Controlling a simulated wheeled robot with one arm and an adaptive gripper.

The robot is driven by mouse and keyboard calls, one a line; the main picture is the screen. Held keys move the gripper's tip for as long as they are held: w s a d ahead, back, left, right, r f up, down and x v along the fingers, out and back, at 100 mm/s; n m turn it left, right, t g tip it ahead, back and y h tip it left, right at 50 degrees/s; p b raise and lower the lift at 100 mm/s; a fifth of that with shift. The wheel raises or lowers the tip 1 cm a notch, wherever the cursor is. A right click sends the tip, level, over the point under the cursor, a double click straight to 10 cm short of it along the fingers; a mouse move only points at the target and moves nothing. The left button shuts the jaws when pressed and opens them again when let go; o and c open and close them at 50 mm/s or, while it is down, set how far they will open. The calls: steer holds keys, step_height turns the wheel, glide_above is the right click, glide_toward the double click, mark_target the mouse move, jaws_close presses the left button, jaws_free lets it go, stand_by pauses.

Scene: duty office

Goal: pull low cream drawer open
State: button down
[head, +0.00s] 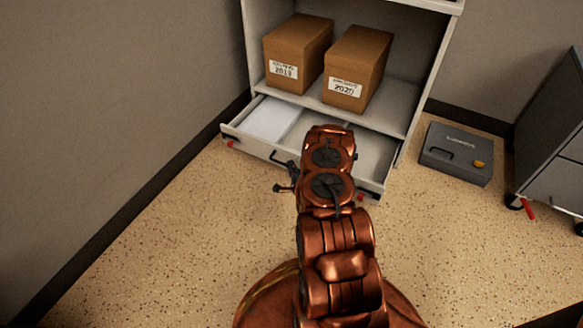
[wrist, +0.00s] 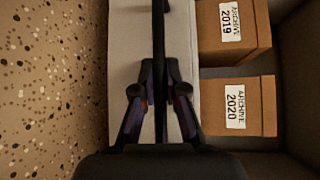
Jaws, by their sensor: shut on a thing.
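The low cream drawer (head: 250,146) is at the bottom of the cream cabinet in the head view and stands partly open, its inside showing. Its dark bar handle (head: 275,155) is on the front; in the wrist view the handle (wrist: 159,40) runs vertically across the cream drawer (wrist: 127,45). My gripper (wrist: 159,88) has a finger on each side of the bar and is shut on it. In the head view my gripper (head: 287,176) is at the drawer front, and my copper arm hides part of the drawer.
Two cardboard archive boxes (head: 298,50) (head: 358,65) sit on the shelf above. White paper (head: 271,118) lies in the drawer. A grey case (head: 456,152) and a wheeled grey cabinet (head: 555,130) stand to the right. The speckled floor in front is clear.

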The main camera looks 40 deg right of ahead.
steer(key=c, duration=1.5)
jaws_free()
steer(key=shift+w+a, duration=0.15)
steer(key=shift+a, duration=0.1)
steer(key=o, duration=0.3)
steer(key=shift+d, duration=0.2)
steer(key=v, duration=1.2)
